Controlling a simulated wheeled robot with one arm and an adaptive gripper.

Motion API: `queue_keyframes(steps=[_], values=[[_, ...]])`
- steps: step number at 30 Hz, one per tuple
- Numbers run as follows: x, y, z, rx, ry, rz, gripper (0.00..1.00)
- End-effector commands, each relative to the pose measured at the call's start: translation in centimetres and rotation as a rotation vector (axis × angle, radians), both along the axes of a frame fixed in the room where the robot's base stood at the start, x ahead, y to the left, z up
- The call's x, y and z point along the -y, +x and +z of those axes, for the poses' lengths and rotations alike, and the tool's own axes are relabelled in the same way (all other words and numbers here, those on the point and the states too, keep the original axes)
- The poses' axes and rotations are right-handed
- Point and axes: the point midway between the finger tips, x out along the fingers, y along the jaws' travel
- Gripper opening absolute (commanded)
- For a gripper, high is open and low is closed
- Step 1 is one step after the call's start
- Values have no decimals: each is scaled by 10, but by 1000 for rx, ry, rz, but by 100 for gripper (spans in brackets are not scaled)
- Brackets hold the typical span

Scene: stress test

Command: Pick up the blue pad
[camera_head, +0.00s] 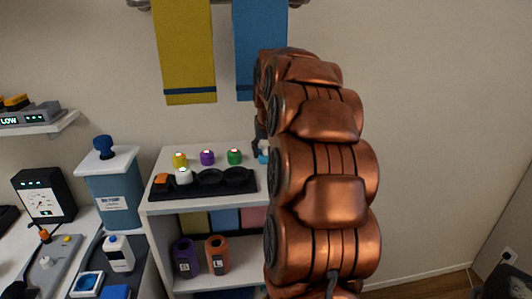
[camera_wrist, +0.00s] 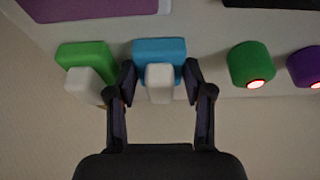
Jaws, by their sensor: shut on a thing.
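The blue pad (camera_wrist: 147,49) is a small blue block with a white knob (camera_wrist: 159,83) on its near side. It sits at the centre of the wrist view, close to the shelf top's edge. My gripper (camera_wrist: 159,75) is shut on the blue pad, one dark finger against each side. In the head view a bit of the blue pad (camera_head: 264,159) shows beside my copper arm, on the right end of the white shelf top. My arm hides most of this area. I cannot tell whether the pad is clear of the surface.
A similar green pad (camera_wrist: 86,54) with a white knob lies close left of the gripper in the wrist view. A green button piece (camera_wrist: 250,62) and a purple one (camera_wrist: 306,66) stand to the right. A black tray (camera_head: 208,182) lies on the white shelf unit (camera_head: 160,207).

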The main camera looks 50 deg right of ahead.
Motion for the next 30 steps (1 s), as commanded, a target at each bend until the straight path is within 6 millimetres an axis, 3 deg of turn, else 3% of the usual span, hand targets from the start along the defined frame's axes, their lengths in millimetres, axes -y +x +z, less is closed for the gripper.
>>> queue_keyframes(steps=[8, 30], values=[[-8, -10, 12, 5, -4, 0, 17], [-76, -100, 71, 1, -1, 0, 17]])
